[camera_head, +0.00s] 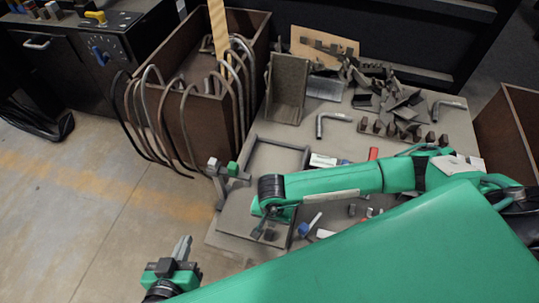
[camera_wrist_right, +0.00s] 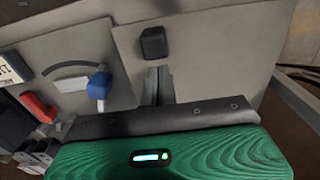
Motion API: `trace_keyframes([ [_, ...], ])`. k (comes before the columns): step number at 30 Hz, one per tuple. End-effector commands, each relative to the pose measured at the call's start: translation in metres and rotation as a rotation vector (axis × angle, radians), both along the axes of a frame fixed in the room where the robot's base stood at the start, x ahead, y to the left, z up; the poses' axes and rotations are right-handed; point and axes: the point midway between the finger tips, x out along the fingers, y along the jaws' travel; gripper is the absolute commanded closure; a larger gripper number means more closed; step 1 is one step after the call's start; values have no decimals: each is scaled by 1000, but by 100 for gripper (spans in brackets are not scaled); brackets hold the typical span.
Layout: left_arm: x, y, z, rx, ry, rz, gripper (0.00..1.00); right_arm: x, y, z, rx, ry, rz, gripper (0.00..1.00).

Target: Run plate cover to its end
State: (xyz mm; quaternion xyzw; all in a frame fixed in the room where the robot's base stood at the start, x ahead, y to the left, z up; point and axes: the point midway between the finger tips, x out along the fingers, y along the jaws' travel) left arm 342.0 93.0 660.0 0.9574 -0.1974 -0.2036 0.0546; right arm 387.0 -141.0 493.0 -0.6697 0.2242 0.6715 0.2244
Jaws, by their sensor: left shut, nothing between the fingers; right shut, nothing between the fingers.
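The plate cover appears to be the flat grey panel (camera_head: 238,213) at the front left of the workbench, set within a darker frame (camera_head: 301,158). A small dark knob (camera_head: 269,234) stands on it, also visible in the right wrist view (camera_wrist_right: 153,42). My right gripper (camera_head: 257,233) points down at the panel beside the knob, shut and empty. In the right wrist view its fingers (camera_wrist_right: 158,83) are just below the knob; contact cannot be told. My left gripper (camera_head: 184,246) is shut and empty, left of the bench over the floor. My right arm hides part of the bench.
A blue-topped part (camera_head: 304,229) lies right of the panel, and a red block (camera_head: 373,153) lies farther back. A small green-topped fixture (camera_head: 233,169) stands at the bench's left edge. A brown bin (camera_head: 184,100) with bent hoses is behind left. Metal parts crowd the back.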

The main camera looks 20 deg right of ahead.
Motion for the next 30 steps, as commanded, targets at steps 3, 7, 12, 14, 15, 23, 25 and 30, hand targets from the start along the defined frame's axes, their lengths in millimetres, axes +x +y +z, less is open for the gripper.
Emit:
trace_keyframes([
  [3,0,0,8,0,0,0,100,1,0,11,-1,-2,0,100],
  [7,0,0,16,0,0,0,100,1,0,22,-1,-2,0,100],
  [12,0,0,25,0,0,0,100,1,0,36,-1,-2,0,100],
  [14,0,0,28,0,0,0,100,1,0,41,-1,-2,0,100],
  [15,0,0,30,0,0,0,100,1,0,44,-1,-2,0,100],
  [23,0,0,43,0,0,0,100,1,0,64,0,-2,-1,100],
  [25,0,0,47,0,0,0,100,1,0,70,0,-2,-1,100],
  [30,0,0,51,0,0,0,100,1,0,78,-2,-2,-1,100],
])
